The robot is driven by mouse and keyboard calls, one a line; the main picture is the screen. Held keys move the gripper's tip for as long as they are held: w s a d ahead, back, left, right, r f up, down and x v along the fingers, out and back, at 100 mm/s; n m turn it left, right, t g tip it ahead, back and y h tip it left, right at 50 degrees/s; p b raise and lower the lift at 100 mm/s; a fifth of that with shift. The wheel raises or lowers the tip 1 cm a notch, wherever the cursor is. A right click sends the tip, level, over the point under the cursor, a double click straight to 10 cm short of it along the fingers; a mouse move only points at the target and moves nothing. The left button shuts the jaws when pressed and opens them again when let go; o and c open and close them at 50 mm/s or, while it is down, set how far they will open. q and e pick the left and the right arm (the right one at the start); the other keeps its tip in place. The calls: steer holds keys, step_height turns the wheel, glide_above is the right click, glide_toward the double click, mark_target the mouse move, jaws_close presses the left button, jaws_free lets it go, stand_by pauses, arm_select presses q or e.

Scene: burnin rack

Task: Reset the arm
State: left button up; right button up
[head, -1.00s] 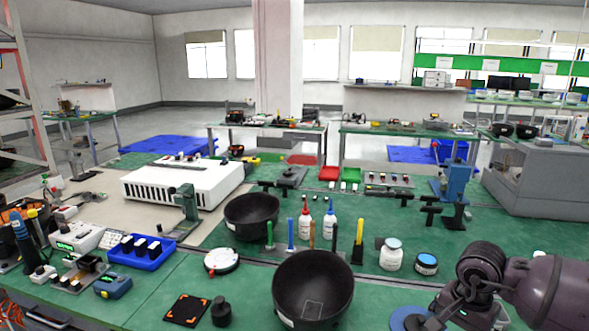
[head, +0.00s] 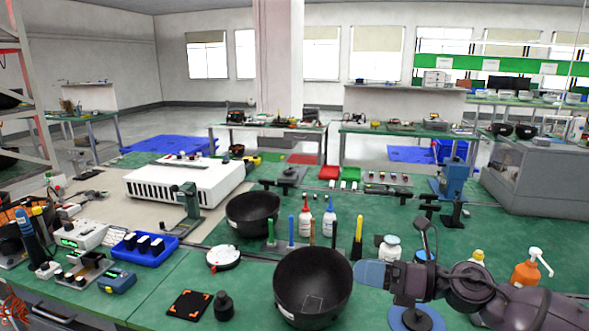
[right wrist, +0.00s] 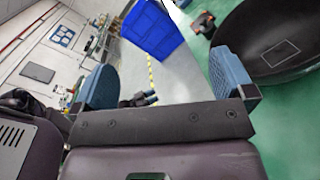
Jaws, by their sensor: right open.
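My right gripper (head: 372,274) reaches in from the lower right in the head view, pointing left. Its blue fingertip is close to the right rim of the front black bowl (head: 312,310); I cannot tell whether they touch. In the right wrist view the two blue fingers (right wrist: 166,80) are spread apart with nothing between them. The bowl (right wrist: 290,48) shows there beyond the right finger. A round blue base (head: 418,319) lies below my gripper. A thin dark piece (head: 422,228) rises behind my wrist; what it joins is hidden. My left gripper is not in view.
A white jar (head: 390,248) stands just behind my gripper. An orange pump bottle (head: 526,271) and a yellow-topped bottle (head: 477,257) stand near my forearm. Another black bowl (head: 252,213) and upright coloured tools (head: 291,232) are behind the front bowl. Green mat is clear further right.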

steer(key=s+d+f+m+t+h, duration=0.1)
steer(key=d+f+m+t+h, duration=0.4)
steer(key=m, duration=1)
steer(key=d+f+m+t+h, duration=0.5)
steer(key=f+m, duration=0.3)
steer(key=m, duration=0.7)
steer(key=s+d+f+m+g+h, duration=0.2)
steer(key=s+f+m, duration=0.3)
steer(key=s+f, duration=0.5)
steer(key=s+d+f+m+g+h, duration=0.2)
steer(key=s+f+m, duration=0.4)
steer(key=s+f, duration=0.4)
steer(key=s+g+h, duration=0.1)
steer(key=s+h, duration=0.1)
steer(key=s, duration=0.1)
steer(key=shift+s+m, duration=0.25)
steer(key=shift+m, duration=0.05)
